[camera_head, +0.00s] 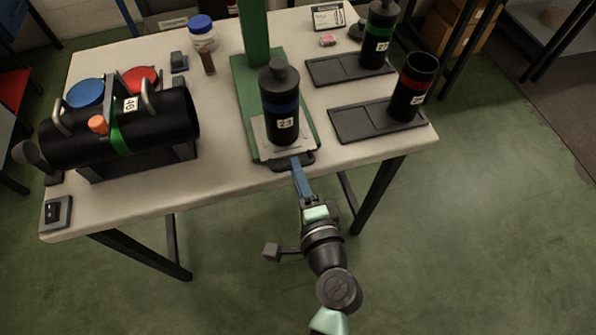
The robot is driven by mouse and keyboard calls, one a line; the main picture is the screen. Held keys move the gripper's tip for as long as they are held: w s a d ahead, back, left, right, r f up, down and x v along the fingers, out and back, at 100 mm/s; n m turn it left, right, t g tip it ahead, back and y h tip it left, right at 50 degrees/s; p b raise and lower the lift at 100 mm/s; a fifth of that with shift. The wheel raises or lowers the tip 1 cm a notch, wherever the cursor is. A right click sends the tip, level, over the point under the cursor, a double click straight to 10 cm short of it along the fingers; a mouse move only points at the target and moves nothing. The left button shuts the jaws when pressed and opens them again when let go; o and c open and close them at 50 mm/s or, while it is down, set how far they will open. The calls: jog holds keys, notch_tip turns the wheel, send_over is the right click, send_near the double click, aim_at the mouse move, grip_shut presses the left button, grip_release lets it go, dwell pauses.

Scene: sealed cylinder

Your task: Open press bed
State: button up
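The green press (244,88) stands on the table with a tall column and a flat base. Its bed (262,133) is a light grey plate on the front part of the base. A black cylinder with a blue band (283,112), labelled 23, stands upright on the bed. A dark handle (308,158) sticks out at the bed's front edge, over the table's front edge. My gripper (296,161) reaches to this handle from the front. Its narrow fingers overlap the handle, and I cannot tell whether they are closed on it.
A black horizontal cylinder labelled 46 (165,120) lies in a cradle at left. Two dark trays at right hold a green-banded cylinder (378,35) and a red-banded open cylinder (412,88). A blue-lidded jar (203,38) stands behind. The floor in front is clear.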

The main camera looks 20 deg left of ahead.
jog(key=b+v, duration=0.1)
jog(key=v, duration=1.2)
jog(key=w+r+n+t+h, duration=0.1)
jog(key=w+r+n+t, duration=0.15)
jog(key=w+r, duration=0.45)
jog(key=w+r+n+t+h, duration=0.1)
jog(key=w+r+n+t, duration=0.2)
jog(key=r, duration=0.9)
jog(key=w+r+n+t+h, duration=0.1)
jog(key=w+r+n, duration=0.35)
jog(key=r, duration=0.45)
jog(key=s+d+r+t+h+p, duration=0.1)
jog(key=r+p, duration=0.3)
jog(key=r, duration=0.8)
jog(key=s+d+r+t+h+p, duration=0.1)
jog(key=s+r+t+h+p, duration=0.2)
jog(key=r, duration=1)
jog(key=s+d+r+n+t+h+p, duration=0.1)
jog(key=s+r+t+p, duration=0.3)
jog(key=r, duration=0.8)
jog(key=shift+r+h+p, duration=0.25)
jog(key=shift+h+p, duration=0.15)
